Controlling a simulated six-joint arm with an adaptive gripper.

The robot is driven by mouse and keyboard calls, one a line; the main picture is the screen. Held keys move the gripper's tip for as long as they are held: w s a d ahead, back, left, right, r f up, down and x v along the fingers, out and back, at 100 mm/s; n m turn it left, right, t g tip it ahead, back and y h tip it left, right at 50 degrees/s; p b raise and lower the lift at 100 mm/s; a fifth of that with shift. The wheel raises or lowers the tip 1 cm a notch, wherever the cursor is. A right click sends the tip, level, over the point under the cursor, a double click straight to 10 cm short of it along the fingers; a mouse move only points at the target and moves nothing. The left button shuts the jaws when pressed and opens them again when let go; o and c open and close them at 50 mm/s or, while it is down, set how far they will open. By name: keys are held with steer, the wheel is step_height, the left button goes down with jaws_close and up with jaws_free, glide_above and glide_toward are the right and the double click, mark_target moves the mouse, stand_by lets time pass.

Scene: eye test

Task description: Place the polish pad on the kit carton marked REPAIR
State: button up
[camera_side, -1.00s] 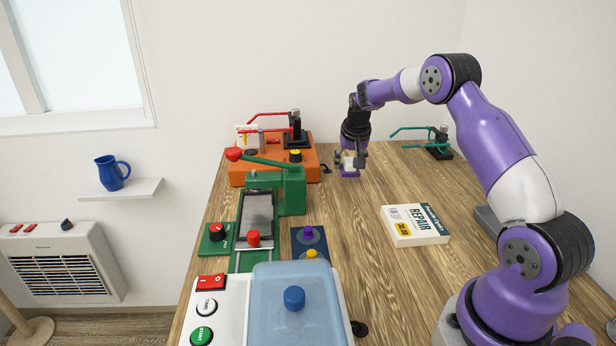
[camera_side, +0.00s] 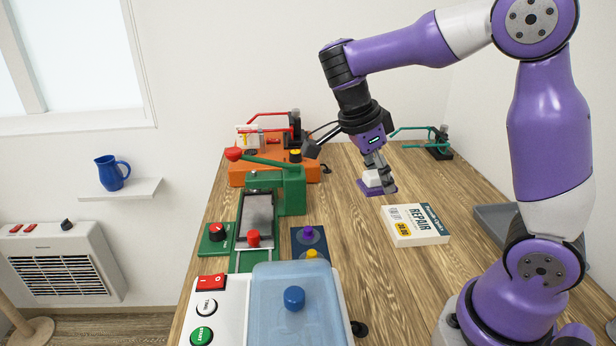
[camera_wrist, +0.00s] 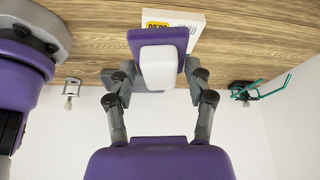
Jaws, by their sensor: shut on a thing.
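The polish pad (camera_side: 373,179) has a white block-shaped grip on a flat purple base. My gripper (camera_side: 377,168) is shut on its white part and holds it behind and to the left of the carton. In the wrist view the pad (camera_wrist: 158,66) sits between the fingers of my gripper (camera_wrist: 156,80). The kit carton marked REPAIR (camera_side: 416,226) is a white box lying flat on the table, its label facing up. In the wrist view the carton (camera_wrist: 185,17) shows in part beyond the pad. The carton's top is bare.
A green press (camera_side: 277,190), an orange machine (camera_side: 245,172) and a machine with a blue lid (camera_side: 320,310) stand along the left. A teal-handled clamp (camera_side: 437,144) stands at the back right. A grey tray (camera_side: 493,222) lies right of the carton. Wood around the carton is clear.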

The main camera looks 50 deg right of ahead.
steer(key=shift+s+a+r+m, duration=0.1)
steer(key=shift+s+a+m, duration=0.2)
steer(key=shift+s, duration=0.1)
steer(key=shift+s+a+r+m, duration=0.1)
steer(key=shift+s+a+m, duration=0.05)
steer(key=shift+s+m, duration=0.2)
steer(key=shift+s+f, duration=0.15)
steer(key=shift+s, duration=0.25)
glide_above(420, 219)
steer(key=a, duration=0.1)
steer(key=shift+m+y, duration=0.25)
steer(key=shift+y, duration=0.05)
steer(key=f, duration=0.4)
steer(key=w+f, duration=0.1)
steer(key=f, duration=0.1)
steer(key=shift+a+f, duration=0.1)
steer(key=shift+f, duration=2.3)
steer(key=o, duration=0.9)
steer(key=shift+f, duration=0.1)
steer(key=shift+o, duration=0.2)
